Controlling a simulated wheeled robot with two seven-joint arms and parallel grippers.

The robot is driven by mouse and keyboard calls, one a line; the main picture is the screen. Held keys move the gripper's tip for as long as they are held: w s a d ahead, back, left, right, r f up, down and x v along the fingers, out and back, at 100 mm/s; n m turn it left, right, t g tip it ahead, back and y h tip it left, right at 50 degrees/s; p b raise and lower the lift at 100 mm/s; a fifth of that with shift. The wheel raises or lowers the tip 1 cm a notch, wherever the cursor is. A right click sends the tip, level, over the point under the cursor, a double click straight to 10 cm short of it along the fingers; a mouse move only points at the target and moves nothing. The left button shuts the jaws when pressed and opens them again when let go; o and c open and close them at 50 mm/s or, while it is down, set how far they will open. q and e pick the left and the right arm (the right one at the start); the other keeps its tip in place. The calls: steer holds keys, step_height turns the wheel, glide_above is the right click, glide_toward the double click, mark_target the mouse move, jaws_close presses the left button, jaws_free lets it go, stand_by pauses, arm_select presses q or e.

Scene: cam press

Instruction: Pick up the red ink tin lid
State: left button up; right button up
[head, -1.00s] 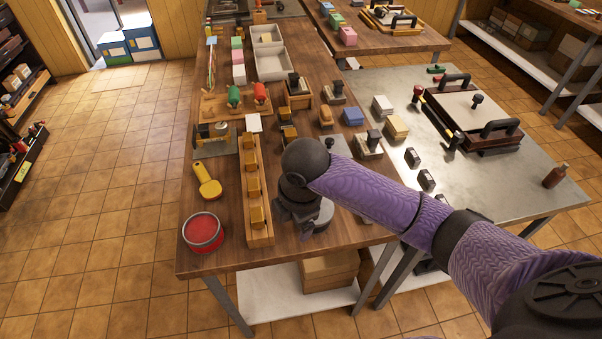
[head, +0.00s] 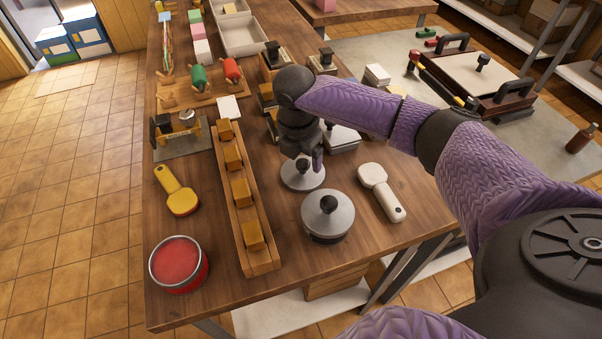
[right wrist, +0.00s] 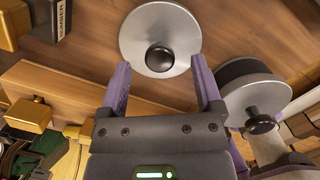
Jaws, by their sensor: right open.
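A round silver lid with a black knob (head: 303,175) lies flat on the wooden table, right of the slotted wooden rail. The open tin of red ink (head: 180,264) stands at the table's near left corner. My right gripper (head: 308,160) points down just above the loose lid and partly hides it. In the right wrist view the lid (right wrist: 140,30) shows just beyond my two spread purple fingers (right wrist: 160,65), its knob roughly centred between them. The fingers are open, empty and apart from the knob. My left gripper is not in view.
A silver tin with a knobbed lid (head: 328,216) stands close by on the near side. A white-headed tool (head: 380,190) lies to its right. The wooden rail (head: 262,262) holds several yellow blocks. Stamps crowd the area behind my gripper.

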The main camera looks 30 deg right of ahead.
step_height(320, 180, down, 3)
steer(key=shift+d+r+b, duration=0.1)
steer(key=shift+r+b, duration=0.05)
steer(key=shift+b, duration=0.15)
jaws_close()
